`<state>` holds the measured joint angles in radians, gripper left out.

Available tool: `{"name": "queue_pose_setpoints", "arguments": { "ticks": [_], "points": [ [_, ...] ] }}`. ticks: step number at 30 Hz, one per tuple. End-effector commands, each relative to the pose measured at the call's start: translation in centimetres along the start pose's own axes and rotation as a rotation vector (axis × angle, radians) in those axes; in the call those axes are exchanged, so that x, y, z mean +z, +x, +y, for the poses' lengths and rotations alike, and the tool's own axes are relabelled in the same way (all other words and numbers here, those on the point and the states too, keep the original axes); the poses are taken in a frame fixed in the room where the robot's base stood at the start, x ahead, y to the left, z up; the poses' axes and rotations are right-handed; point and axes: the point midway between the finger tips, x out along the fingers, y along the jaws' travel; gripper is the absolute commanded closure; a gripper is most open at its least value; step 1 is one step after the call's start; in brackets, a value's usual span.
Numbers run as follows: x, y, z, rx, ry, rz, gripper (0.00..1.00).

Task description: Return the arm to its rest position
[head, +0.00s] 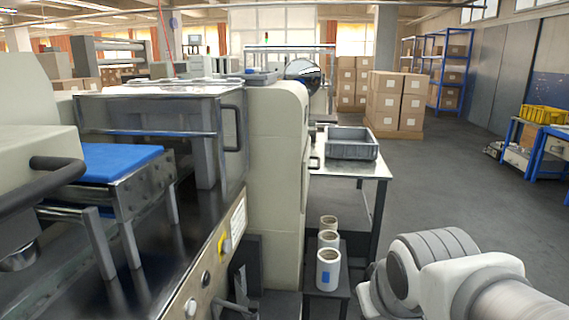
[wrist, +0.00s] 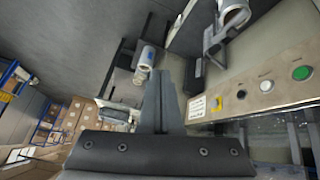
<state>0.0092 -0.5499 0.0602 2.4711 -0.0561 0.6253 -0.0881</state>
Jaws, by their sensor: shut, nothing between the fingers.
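My gripper (wrist: 158,78) shows in the wrist view with its two dark fingers together, shut and empty. It is clear of everything and touches nothing that I can see. In the head view only my pale arm shows at the lower right; the gripper itself cannot be made out there. The wrapper machine (head: 275,180) stands left of my arm, and its control panel with a green button (wrist: 302,73) lies to the right of the fingers in the wrist view.
White rolls (head: 328,268) stand on a low dark stand beside the machine. A grey crate (head: 352,144) sits on a table (head: 372,167) behind them. Stacked cartons (head: 398,102) stand farther back. The grey floor (head: 455,190) at right is mostly open, with a blue-framed bench (head: 560,145) at its edge.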

Motion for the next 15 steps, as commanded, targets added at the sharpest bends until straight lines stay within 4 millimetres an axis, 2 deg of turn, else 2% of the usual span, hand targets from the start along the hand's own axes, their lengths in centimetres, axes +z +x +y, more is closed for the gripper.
{"name": "queue_pose_setpoints", "arguments": {
  "ticks": [1, 7, 9, 15],
  "points": [
    [1.1, -1.2, 0.1, -0.006, 0.041, -0.013, 1.0],
    [5.6, -4.8, -0.2, -0.045, 0.186, -0.093, 1.0],
    [4.3, -6.8, 0.1, -0.046, 0.189, -0.103, 1.0],
    [1.9, -10.3, 0.7, -0.045, 0.186, -0.103, 1.0]
  ]
}}
